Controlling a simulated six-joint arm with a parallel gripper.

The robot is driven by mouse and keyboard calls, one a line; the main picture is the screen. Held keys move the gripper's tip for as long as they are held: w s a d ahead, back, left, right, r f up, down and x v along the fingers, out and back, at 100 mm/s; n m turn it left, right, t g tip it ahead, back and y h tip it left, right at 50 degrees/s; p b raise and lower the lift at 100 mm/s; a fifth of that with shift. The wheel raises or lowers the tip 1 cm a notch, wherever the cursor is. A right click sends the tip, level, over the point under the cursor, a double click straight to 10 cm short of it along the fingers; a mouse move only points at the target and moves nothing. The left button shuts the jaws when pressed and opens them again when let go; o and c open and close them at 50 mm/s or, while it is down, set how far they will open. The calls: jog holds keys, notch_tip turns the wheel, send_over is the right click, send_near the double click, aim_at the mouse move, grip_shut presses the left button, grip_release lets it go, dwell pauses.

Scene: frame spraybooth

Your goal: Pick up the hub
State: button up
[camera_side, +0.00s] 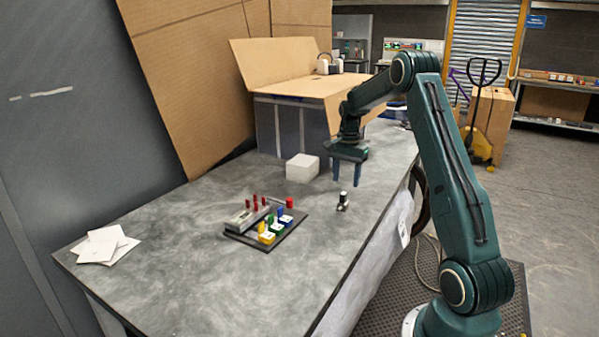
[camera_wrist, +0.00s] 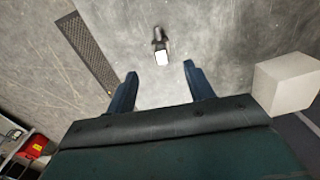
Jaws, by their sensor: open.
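The hub looks to be the small black and silver piece (camera_side: 343,201) with a pale top, standing alone on the grey table. In the wrist view the hub (camera_wrist: 161,48) lies just beyond the fingertips, near the middle between them. My gripper (camera_side: 347,180) is above the table, pointing down, its two blue fingers apart and empty. In the side view its fingertips are a little above the hub and not touching it. In the wrist view my gripper (camera_wrist: 160,71) shows a wide empty gap between its fingers.
A white block (camera_side: 302,168) stands left of my gripper; it also shows in the wrist view (camera_wrist: 285,85). A dark tray (camera_side: 240,238) holds several coloured pieces. An open cardboard box (camera_side: 300,88) stands behind. White sheets (camera_side: 105,244) lie at the far left. The table around the hub is clear.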

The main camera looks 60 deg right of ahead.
aim_at(344, 193)
jog(key=shift+f, duration=1.85)
jog(key=shift+w+f, duration=0.15)
jog(key=shift+f, duration=2.45)
grip_shut()
jog(key=shift+r, duration=0.2)
notch_tip(344, 193, up, 20)
